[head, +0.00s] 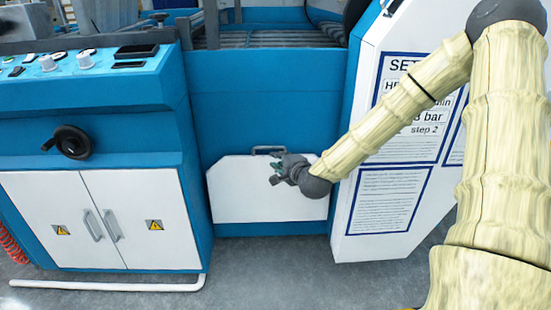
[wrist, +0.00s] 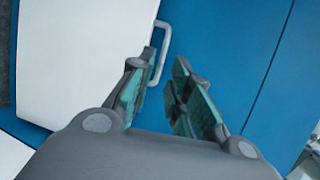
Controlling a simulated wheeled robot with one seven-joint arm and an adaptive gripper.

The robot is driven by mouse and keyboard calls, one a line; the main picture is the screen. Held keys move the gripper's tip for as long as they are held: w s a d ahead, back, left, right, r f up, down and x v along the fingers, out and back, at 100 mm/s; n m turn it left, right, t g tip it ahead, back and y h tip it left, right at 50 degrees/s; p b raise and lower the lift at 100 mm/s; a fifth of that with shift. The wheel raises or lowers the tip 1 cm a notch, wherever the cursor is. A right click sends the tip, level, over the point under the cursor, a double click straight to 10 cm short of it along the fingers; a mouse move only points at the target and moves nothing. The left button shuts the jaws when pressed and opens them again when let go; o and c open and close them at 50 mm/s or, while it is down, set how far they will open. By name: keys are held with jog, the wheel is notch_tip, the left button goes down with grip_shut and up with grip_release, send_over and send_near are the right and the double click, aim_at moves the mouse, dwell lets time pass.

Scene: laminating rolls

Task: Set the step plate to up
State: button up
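The step plate appears to be the white panel (head: 240,195) low on the blue machine front, with a small handle (head: 268,149) at its top edge. The panel stands flat and upright against the machine in the head view. In the wrist view the panel (wrist: 85,55) fills the upper left and its handle (wrist: 161,52) sticks out beyond the fingertips. My gripper (head: 275,169) is in front of the panel, just below the handle. In the wrist view my gripper (wrist: 165,75) has its fingers apart with nothing between them. I cannot tell whether a finger touches the handle.
A white cabinet (head: 130,215) with double doors and a black hand wheel (head: 72,142) stands on the left. A white sign panel (head: 385,200) with printed settings is close on the right, behind my arm. Grey floor (head: 270,270) is open in front.

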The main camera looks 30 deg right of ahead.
jog(key=shift+v, duration=0.85)
jog(key=s+a+f+n+g+y, duration=0.1)
jog(key=s+a+f+n+g, duration=0.45)
jog(key=f, duration=0.75)
jog(key=s+a+f+n+g+y, duration=0.2)
jog(key=s+a+f+n, duration=0.5)
jog(key=s+a+f, duration=0.45)
jog(key=s+a+f+n+g, duration=0.4)
jog(key=s+f, duration=0.3)
jog(key=s, duration=0.5)
jog(key=s+a+f+n+g, duration=0.3)
jog(key=s+f+n, duration=0.2)
jog(key=s+f, duration=0.5)
notch_tip(320, 180, up, 36)
jog(key=s+p, duration=0.1)
jog(key=p, duration=3.3)
jog(key=shift+m, duration=0.25)
